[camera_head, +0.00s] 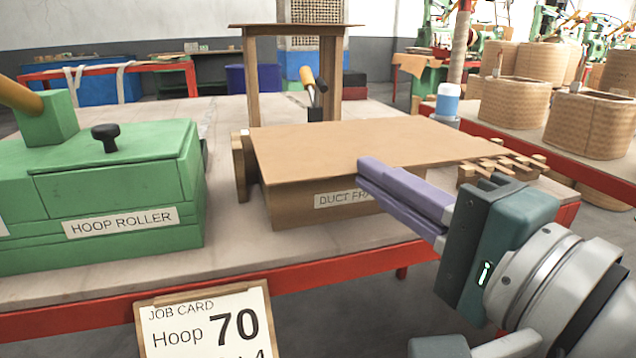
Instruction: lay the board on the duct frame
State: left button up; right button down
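A flat tan board (350,145) lies level over the wooden duct frame (285,207), whose label is partly hidden by my gripper. The board covers the frame's top, so its inside is hidden. My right gripper (368,178) comes in from the lower right, and its purple fingertips overlap the board's front edge in the picture. I cannot tell whether they touch the board or are in front of it. The fingers lie one behind the other from here, so any gap between them is hidden. My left gripper is not in view.
A green hoop roller (100,190) stands left on the bench (238,255). A tall wooden stand (252,80) is behind the board. Notched wooden pieces (505,165) lie at its right. A job card (205,325) reading Hoop 70 is in front. Coils (590,122) stand right.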

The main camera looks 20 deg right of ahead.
jog(key=shift+w+a+f+b, duration=0.1)
jog(key=shift+w+f+b, duration=0.55)
jog(key=shift+w+b, duration=0.4)
jog(key=shift+w+a+f+b, duration=0.15)
jog(key=shift+w+f+b, duration=0.5)
jog(key=shift+w, duration=0.7)
jog(key=shift+w+a+f+b, duration=0.1)
jog(key=shift+w+f+b, duration=0.5)
jog(key=shift+w+b, duration=0.5)
jog(key=shift+w, duration=0.1)
jog(key=c, duration=1)
grip_release()
jog(key=shift+f, duration=0.1)
jog(key=p+v, duration=0.2)
jog(key=v, duration=0.8)
